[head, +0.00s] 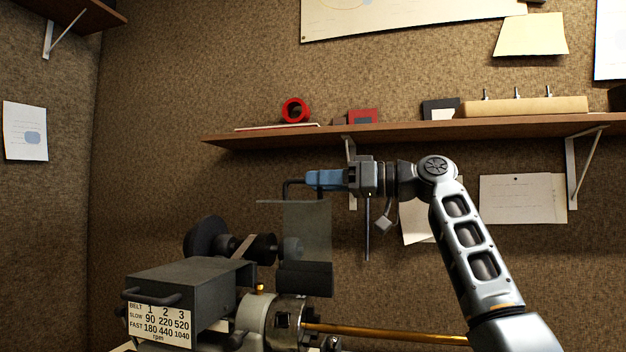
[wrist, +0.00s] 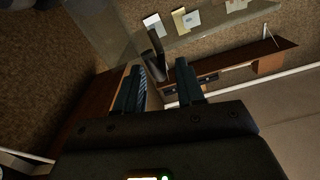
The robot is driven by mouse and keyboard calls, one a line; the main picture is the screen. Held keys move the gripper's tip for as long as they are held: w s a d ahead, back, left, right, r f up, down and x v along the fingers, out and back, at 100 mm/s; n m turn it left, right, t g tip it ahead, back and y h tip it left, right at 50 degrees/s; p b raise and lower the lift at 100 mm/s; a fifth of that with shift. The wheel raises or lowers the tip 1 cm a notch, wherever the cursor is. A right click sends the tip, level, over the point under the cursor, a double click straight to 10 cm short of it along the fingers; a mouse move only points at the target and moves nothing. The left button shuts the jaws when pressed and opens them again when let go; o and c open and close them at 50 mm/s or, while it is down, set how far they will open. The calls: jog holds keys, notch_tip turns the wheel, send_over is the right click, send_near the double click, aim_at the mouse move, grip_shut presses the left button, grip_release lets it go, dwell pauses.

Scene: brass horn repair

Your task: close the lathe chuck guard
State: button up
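The lathe chuck guard (head: 308,235) is a clear panel standing raised and upright above the chuck (head: 285,318), with a dark block at its lower edge. A dark bent handle (head: 288,187) shows at its top. In the wrist view the clear panel (wrist: 103,28) is at upper left, and a dark bar (wrist: 153,50), seemingly the handle, lies between the fingertips. My gripper (head: 310,180), with blue fingers, is level with the guard's top, at the handle. In the wrist view my gripper (wrist: 158,72) has its fingers apart, with a gap beside the bar.
The lathe headstock (head: 190,285) with its speed plate is at lower left. A brass rod (head: 390,333) runs right from the chuck. A wall shelf (head: 400,131) holding a red roll (head: 295,110) and other items is above my gripper.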

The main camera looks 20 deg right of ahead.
jog(key=shift+x, duration=1)
grip_shut()
